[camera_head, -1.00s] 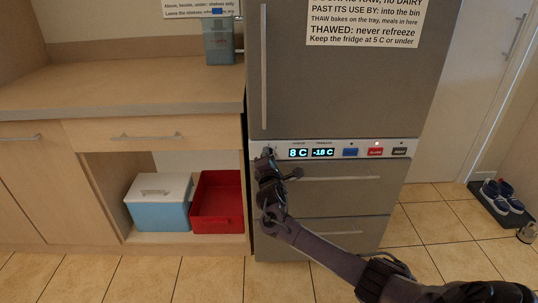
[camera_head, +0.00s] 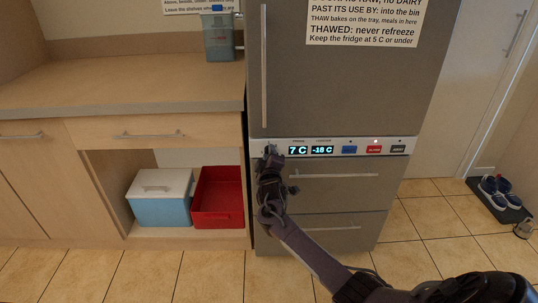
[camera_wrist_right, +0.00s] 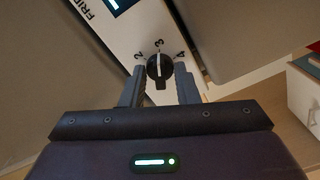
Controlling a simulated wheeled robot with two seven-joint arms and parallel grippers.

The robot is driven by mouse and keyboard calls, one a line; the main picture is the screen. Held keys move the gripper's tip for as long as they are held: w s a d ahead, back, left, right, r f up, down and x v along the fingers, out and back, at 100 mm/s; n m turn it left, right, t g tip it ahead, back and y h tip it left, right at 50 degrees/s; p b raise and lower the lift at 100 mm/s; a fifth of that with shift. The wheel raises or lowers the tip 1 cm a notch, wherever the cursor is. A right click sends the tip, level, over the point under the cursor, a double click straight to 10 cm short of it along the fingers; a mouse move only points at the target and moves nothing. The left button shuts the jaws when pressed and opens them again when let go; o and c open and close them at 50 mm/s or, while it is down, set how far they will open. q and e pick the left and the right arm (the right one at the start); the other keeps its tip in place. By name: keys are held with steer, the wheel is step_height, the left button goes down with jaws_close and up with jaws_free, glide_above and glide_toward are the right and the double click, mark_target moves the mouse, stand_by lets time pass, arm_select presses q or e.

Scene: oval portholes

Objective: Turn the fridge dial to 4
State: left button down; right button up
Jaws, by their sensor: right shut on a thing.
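The fridge dial (camera_wrist_right: 158,68) is a small black knob with a white line on the white control strip (camera_head: 430,146), with 2, 3 and 4 printed around it in the right wrist view. Its line points at about the 3. My right gripper (camera_wrist_right: 159,76) is shut on the dial, one finger on each side. In the head view my right gripper (camera_head: 269,154) reaches the strip's left end and hides the dial. The fridge display (camera_head: 298,150) reads 7 C. My left gripper is not in view.
Right of the fridge display are a freezer display (camera_head: 322,150) at -18 C and blue, red and dark buttons. The fridge door handle (camera_head: 264,65) rises above the dial, and a drawer handle (camera_head: 335,175) lies below. A wooden counter (camera_head: 110,80) stands to the left.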

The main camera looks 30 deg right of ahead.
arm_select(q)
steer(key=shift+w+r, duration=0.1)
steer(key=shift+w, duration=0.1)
arm_select(e)
steer(key=m, duration=1.2)
steer(key=shift+f, duration=0.1)
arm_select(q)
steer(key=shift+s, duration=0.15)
arm_select(e)
steer(key=shift+m, duration=0.3)
steer(key=o, duration=1)
steer(key=shift+s, duration=0.1)
